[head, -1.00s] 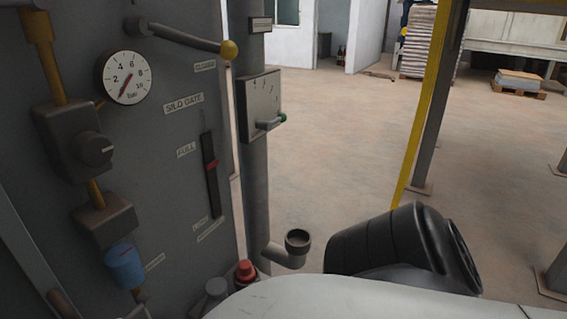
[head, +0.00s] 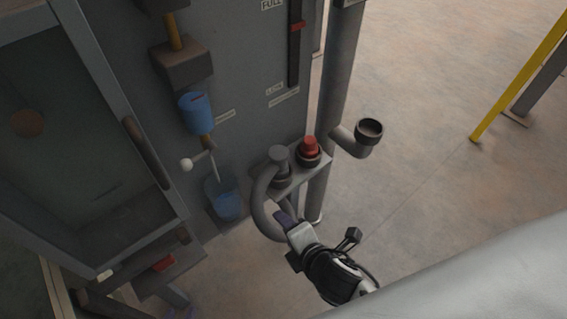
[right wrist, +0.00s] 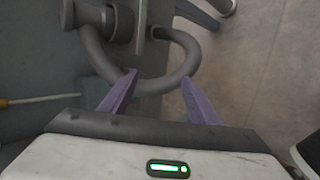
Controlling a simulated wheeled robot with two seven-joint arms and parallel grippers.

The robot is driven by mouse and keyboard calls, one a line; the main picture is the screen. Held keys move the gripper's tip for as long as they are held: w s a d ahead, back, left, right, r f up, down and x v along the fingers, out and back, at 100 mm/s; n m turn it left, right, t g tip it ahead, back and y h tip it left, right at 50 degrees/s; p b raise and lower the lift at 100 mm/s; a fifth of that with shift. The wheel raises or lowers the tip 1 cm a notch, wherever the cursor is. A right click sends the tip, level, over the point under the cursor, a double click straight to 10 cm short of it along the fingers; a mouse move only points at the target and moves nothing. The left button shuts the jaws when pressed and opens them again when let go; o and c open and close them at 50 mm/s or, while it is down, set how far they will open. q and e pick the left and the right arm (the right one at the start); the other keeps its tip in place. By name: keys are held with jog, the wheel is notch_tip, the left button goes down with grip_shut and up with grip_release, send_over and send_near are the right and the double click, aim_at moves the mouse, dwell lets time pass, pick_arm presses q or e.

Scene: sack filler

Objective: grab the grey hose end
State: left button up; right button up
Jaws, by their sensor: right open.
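A grey hose (head: 260,207) hangs in a loop below a small bracket on the machine's front in the head view. One hose end sits at a grey round fitting (head: 278,155) on the bracket. In the right wrist view, my right gripper (right wrist: 158,80) is open. The hose loop (right wrist: 95,55) crosses ahead of and between its purple fingers; the left fingertip overlaps it in the picture, and contact cannot be told.
A red knob (head: 310,146) stands beside the fitting. A grey pipe (head: 340,75) with an open elbow cup (head: 370,130) rises just right. A blue bucket (head: 224,200) is left of the hose. Open floor lies right, beyond it a yellow post (head: 515,80).

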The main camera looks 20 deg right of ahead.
aim_at(281, 168)
jog(key=w+r+n+t+h, duration=0.1)
jog(key=w+r+n, duration=0.1)
jog(key=w+n, duration=0.2)
jog(key=w+d+r+n+t+h, duration=0.1)
jog(key=w+r+n, duration=0.1)
jog(key=n, duration=0.3)
jog(key=w+d+r+n+t+b, duration=0.1)
jog(key=w+r+n, duration=0.2)
jog(key=w+n, duration=0.1)
jog(key=shift+w+d+r+n+t+h, duration=0.1)
jog(key=shift+w+d+n+t+h, duration=0.1)
jog(key=shift+w, duration=0.25)
jog(key=shift+w+d+n+t+h, duration=0.1)
jog(key=shift+w+t+h, duration=0.1)
jog(key=shift+w, duration=0.2)
jog(key=b+x, duration=0.1)
jog(key=x, duration=0.4)
jog(key=shift+w+d+f, duration=0.2)
jog(key=shift+w+f, duration=0.05)
jog(key=shift+s, duration=0.15)
jog(key=c, duration=1.2)
